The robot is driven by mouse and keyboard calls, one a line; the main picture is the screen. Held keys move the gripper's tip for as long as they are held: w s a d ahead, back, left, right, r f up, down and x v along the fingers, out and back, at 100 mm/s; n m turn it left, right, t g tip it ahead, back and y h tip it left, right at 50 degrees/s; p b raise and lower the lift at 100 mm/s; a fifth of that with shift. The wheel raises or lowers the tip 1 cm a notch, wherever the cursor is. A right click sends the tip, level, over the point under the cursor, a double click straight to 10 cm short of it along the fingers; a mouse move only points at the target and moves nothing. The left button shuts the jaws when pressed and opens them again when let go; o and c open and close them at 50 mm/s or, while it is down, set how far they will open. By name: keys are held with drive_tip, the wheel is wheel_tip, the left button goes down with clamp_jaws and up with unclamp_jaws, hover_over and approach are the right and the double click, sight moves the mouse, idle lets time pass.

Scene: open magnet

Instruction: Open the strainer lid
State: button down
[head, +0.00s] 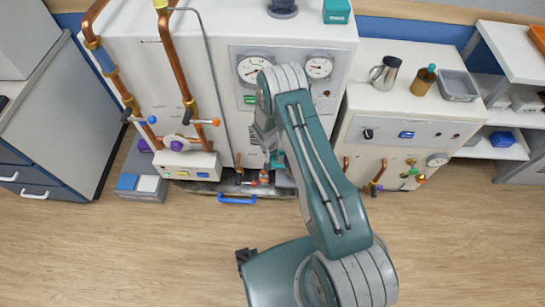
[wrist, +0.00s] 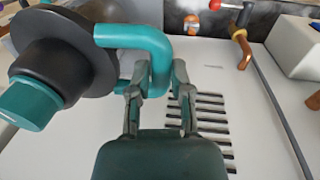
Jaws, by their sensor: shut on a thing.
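In the wrist view, a dark round cap with a stepped hub, apparently the strainer lid (wrist: 75,55), stands out from a white panel at the left. A teal end piece (wrist: 30,103) sits on its hub. A bent teal handle (wrist: 138,38) is beside the cap and curves down between my fingers. My gripper (wrist: 160,88) is shut on this handle, one finger on each side. Whether the cap is shut or loosened cannot be told. In the head view my arm hides the gripper and most of the cap area.
The white machine (head: 225,60) has gauges and copper pipes (head: 170,50) at its left. A slotted vent (wrist: 210,115) lies beside my gripper in the wrist view. A white cabinet (head: 400,120) with a metal mug (head: 385,72) stands at right. The wooden floor (head: 150,250) in front is clear.

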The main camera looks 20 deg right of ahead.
drive_tip(key=shift+r, duration=0.45)
drive_tip(key=shift+s+d+r+t+y, duration=0.15)
drive_tip(key=shift+s+d+r+y, duration=0.4)
drive_tip(key=shift+d+r, duration=1.05)
drive_tip(key=shift+s+d+r+t+y, duration=0.2)
drive_tip(key=shift+s+d+r+y, duration=0.35)
drive_tip(key=shift+d+r, duration=1)
drive_tip(key=shift+s+d+r+t+y, duration=0.15)
drive_tip(key=shift+s+d+r+y, duration=0.45)
drive_tip(key=shift+r, duration=1.65)
drive_tip(key=s+d+r+t+y, duration=0.1)
drive_tip(key=s+d+t+y, duration=0.1)
drive_tip(key=d+y, duration=0.5)
drive_tip(key=shift+s+d, duration=0.6)
drive_tip(key=shift+d, duration=1.75)
